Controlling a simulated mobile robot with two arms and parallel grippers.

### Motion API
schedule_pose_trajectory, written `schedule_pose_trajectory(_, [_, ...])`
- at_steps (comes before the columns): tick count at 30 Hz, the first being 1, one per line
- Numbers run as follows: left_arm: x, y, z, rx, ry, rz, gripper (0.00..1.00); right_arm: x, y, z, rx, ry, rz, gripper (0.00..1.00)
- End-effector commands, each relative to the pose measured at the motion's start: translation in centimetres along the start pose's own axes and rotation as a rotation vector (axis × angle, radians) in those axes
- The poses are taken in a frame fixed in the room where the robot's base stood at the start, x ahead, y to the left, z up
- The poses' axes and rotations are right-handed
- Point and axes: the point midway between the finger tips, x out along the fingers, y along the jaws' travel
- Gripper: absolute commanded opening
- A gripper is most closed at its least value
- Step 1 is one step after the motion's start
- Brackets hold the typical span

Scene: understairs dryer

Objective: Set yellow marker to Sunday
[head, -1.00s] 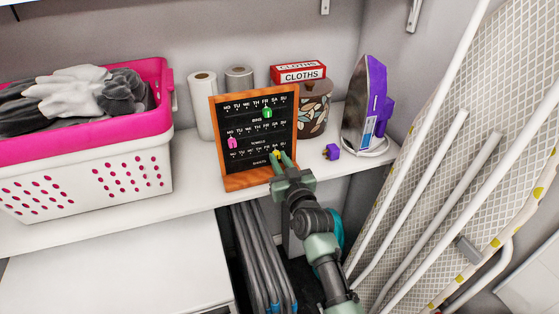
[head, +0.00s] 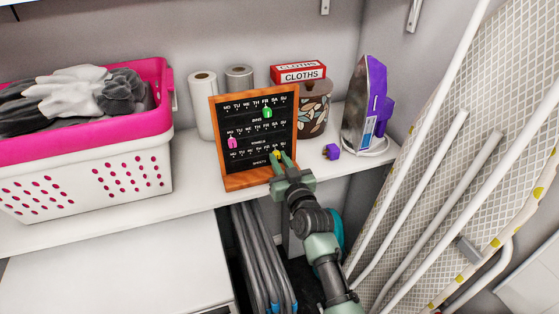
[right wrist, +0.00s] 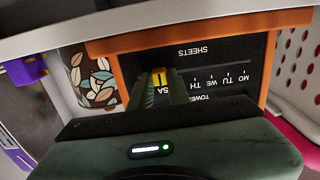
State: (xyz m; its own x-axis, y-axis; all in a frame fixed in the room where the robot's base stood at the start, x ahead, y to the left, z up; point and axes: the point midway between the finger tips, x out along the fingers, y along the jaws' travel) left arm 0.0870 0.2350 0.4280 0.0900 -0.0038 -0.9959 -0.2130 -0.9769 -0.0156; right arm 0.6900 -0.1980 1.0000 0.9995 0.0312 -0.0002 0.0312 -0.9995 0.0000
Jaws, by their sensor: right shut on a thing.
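The yellow marker (head: 276,154) is on the bottom row, marked SHEETS, of the black day board (head: 259,172) with an orange wooden frame. In the head view it sits close to the SA label, left of SU. My right gripper (head: 281,160) is in front of the board, shut on the yellow marker. The right wrist view shows the board upside down, with the marker (right wrist: 159,77) between the fingertips (right wrist: 160,86). The fingers hide some of the day labels there. My left gripper is not in view.
A green marker (head: 267,112) and a pink marker (head: 233,143) sit on the upper rows. Paper rolls (head: 203,106), a patterned pot (head: 314,109), a purple plug (head: 331,152) and an iron (head: 366,105) stand around the board. A laundry basket (head: 90,178) is at left.

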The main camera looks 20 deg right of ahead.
Motion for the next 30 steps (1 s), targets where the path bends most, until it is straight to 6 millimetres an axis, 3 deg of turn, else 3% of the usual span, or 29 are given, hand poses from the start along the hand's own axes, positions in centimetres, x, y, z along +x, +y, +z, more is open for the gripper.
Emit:
schedule_pose_trajectory(9, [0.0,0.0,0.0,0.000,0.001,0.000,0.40,0.0,2.8,0.1,-0.003,-0.001,0.000,0.00])
schedule_pose_trajectory(16, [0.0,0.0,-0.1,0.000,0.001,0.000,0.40,0.0,2.8,0.1,0.000,-0.001,0.000,0.00])
schedule_pose_trajectory(17, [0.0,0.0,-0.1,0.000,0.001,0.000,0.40,0.0,2.8,0.1,0.000,-0.001,0.000,0.20])
schedule_pose_trajectory(19, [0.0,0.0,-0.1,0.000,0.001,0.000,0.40,0.0,2.8,0.0,0.000,-0.001,0.000,0.39])
schedule_pose_trajectory(30, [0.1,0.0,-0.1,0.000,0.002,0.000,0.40,-0.3,2.8,0.1,0.000,0.000,0.000,0.40])
